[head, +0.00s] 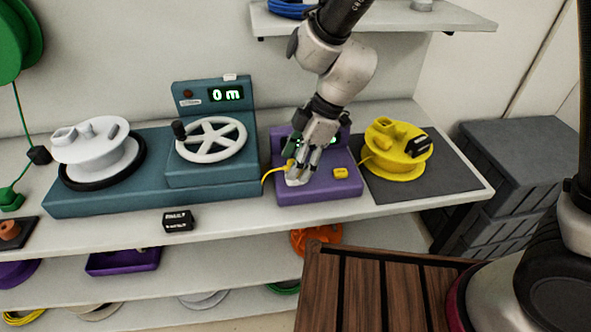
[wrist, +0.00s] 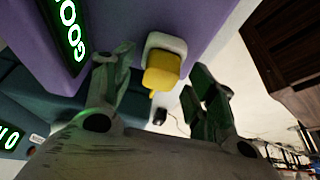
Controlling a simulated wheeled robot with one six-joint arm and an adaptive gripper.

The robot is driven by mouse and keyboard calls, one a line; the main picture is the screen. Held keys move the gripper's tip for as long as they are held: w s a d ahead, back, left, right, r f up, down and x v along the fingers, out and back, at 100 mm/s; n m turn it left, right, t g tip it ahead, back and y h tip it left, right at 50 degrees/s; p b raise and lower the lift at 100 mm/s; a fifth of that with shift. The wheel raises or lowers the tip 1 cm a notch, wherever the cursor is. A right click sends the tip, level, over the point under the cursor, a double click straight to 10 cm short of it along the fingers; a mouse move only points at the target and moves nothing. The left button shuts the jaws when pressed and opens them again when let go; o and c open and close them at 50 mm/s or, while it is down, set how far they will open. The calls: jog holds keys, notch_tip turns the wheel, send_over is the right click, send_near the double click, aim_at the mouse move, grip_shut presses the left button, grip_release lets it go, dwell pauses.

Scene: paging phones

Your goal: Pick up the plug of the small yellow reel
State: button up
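The small yellow reel (head: 398,162) sits on a dark mat at the right of the bench. A yellow plug (wrist: 162,72) sits at a white socket (wrist: 166,42) on the purple tester box (head: 318,190). In the head view the plug (head: 290,165) is partly hidden by my gripper (head: 302,170), and a yellow cable runs from it to the left. In the wrist view my gripper (wrist: 163,68) is open, with one finger on each side of the plug. A gap shows between the plug and each finger.
A teal winder (head: 215,155) with a white handwheel stands left of the purple box. A black labelled block (head: 178,221) lies at the bench's front edge.

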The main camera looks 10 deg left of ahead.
jog(key=c, duration=1)
